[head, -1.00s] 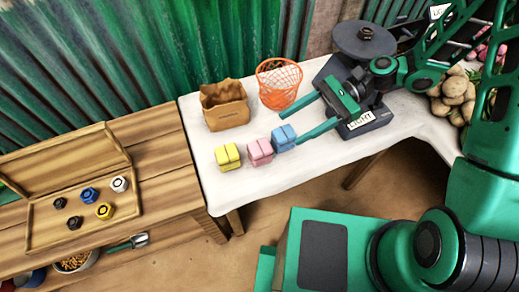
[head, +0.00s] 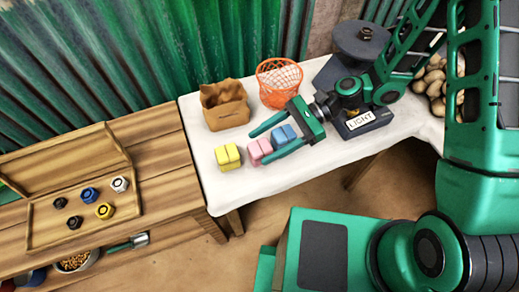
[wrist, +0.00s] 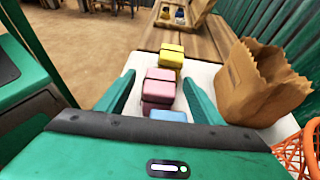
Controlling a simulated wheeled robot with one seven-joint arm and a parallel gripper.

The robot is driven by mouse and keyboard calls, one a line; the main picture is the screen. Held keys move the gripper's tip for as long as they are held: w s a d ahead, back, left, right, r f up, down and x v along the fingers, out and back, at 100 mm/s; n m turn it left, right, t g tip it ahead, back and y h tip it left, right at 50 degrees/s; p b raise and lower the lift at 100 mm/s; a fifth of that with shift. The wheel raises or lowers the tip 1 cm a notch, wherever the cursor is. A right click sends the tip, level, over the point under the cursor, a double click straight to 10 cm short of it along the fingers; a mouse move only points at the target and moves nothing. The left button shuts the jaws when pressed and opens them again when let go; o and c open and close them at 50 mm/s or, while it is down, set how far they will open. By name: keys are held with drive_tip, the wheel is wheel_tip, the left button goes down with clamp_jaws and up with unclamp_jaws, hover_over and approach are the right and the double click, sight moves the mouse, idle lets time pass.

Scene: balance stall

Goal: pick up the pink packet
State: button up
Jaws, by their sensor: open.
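The pink packet (head: 259,150) stands on the white-covered table between a yellow packet (head: 228,157) and a blue packet (head: 284,136). My gripper (head: 259,146) is open, with its two green fingers reaching to either side of the row. The fingers lie beside the blue packet and their tips are near the pink one. In the wrist view the pink packet (wrist: 159,88) shows between the fingers, with the yellow packet (wrist: 171,56) beyond it. The blue packet (wrist: 168,116) is nearest, partly hidden by the gripper body. I cannot tell whether the fingers touch any packet.
A brown paper bag (head: 226,106) and an orange wire basket (head: 278,84) stand behind the packets. A scale with a LIGHT label (head: 360,122) is at the right. A wooden bench (head: 155,160) with a tray of nuts adjoins at the left.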

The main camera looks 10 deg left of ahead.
drive_tip(key=c, duration=1.3)
drive_tip(key=shift+o, duration=0.2)
drive_tip(key=shift+r, duration=0.1)
